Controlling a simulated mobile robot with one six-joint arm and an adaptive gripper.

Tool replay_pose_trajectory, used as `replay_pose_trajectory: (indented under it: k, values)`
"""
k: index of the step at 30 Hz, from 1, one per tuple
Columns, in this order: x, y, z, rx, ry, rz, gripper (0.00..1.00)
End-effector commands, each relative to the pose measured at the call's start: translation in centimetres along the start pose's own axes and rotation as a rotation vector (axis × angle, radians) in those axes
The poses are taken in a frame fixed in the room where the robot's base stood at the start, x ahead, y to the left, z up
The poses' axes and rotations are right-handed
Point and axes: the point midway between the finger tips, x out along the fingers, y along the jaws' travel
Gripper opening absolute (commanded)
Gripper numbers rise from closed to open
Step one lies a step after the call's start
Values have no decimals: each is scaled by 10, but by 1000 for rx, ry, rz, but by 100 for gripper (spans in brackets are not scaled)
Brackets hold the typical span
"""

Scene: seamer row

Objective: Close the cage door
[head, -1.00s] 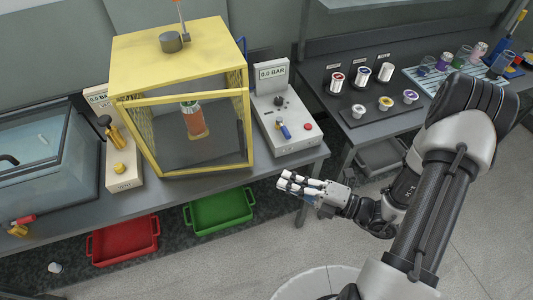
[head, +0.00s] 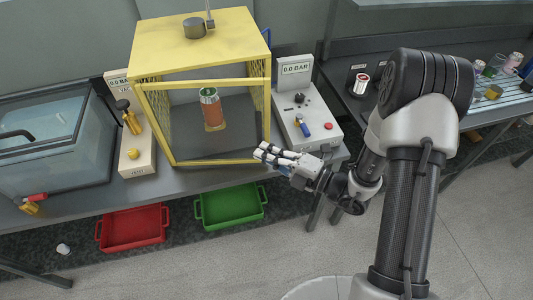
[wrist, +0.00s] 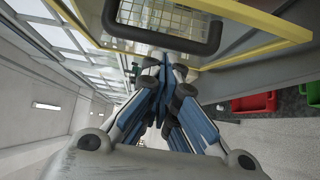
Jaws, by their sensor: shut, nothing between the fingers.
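The yellow-framed cage (head: 225,22) stands on the bench in the head view. Its front door (head: 200,84) stands ajar: it meets the cage at the left, and its right edge stands out from the roof edge. A green-topped, orange-brown canister (head: 210,108) is inside. My gripper (head: 262,152) is shut and empty, at the door's lower right corner; whether it touches is unclear. In the wrist view, the closed fingertips (wrist: 165,72) point toward the door's yellow frame (wrist: 255,50), close to a black handle (wrist: 165,42). The handle is not clear in the head view.
A gauge box (head: 305,118) stands just right of the cage, close to my gripper. A valve panel (head: 136,150) and a glass tank (head: 45,145) are at the left. Red (head: 133,229) and green (head: 230,208) trays lie below the bench.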

Motion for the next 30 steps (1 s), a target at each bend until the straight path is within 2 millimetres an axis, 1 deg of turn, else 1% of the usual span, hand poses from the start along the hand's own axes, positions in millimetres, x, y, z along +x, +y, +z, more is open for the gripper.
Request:
replay_pose_trajectory:
  k: [14,17,23,27,30]
  values:
    - [3,1,6,-1,7,2,0]
    - [7,2,15,-3,36,5,0]
    - [18,2,44,-4,113,2,0]
    - [28,1,63,-2,121,-1,0]
    - [32,1,71,-1,120,-1,0]
